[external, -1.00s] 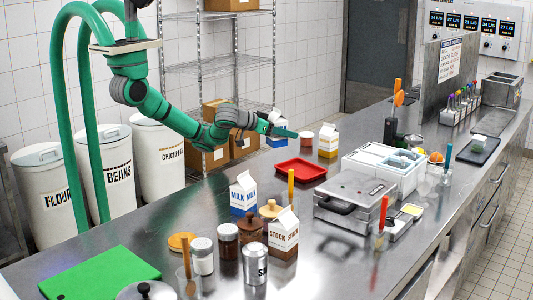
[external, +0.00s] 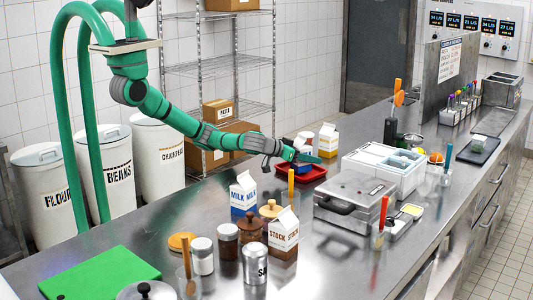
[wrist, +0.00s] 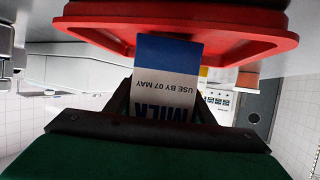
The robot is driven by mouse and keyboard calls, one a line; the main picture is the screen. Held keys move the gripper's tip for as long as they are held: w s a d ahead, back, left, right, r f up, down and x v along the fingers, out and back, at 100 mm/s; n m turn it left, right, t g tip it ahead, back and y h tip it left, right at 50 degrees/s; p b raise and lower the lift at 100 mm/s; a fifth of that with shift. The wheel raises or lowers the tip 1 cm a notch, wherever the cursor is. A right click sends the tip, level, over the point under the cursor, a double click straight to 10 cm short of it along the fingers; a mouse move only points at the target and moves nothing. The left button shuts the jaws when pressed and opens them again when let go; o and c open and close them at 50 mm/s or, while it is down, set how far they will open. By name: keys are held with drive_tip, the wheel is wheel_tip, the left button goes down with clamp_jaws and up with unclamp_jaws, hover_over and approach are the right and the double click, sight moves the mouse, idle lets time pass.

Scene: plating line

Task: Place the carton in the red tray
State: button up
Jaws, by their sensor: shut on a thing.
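A white and blue milk carton (wrist: 166,75) is between the fingers of my gripper (wrist: 163,108) in the wrist view, with its blue end toward the red tray (wrist: 265,48). In the external view my gripper (external: 303,157) is over the red tray (external: 318,176), shut on the carton, which is largely hidden by the fingers. Its blue lower part (external: 303,168) shows low within the tray's outline. I cannot tell whether its base touches the tray floor.
Another milk carton (external: 243,194) and a stock carton (external: 284,234) stand in front. A yellow and white carton (external: 328,140) stands behind the tray, with an orange-brown cup (wrist: 247,82) nearby. A steel press (external: 350,193) is to the right. Counter left of the tray is clear.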

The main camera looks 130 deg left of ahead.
drive_tip(key=shift+f, duration=0.4)
drive_tip(key=shift+f, duration=0.1)
drive_tip(key=o, duration=1.6)
drive_tip(key=shift+o, duration=0.2)
drive_tip(key=v, duration=1.2)
drive_tip(key=shift+s, duration=0.1)
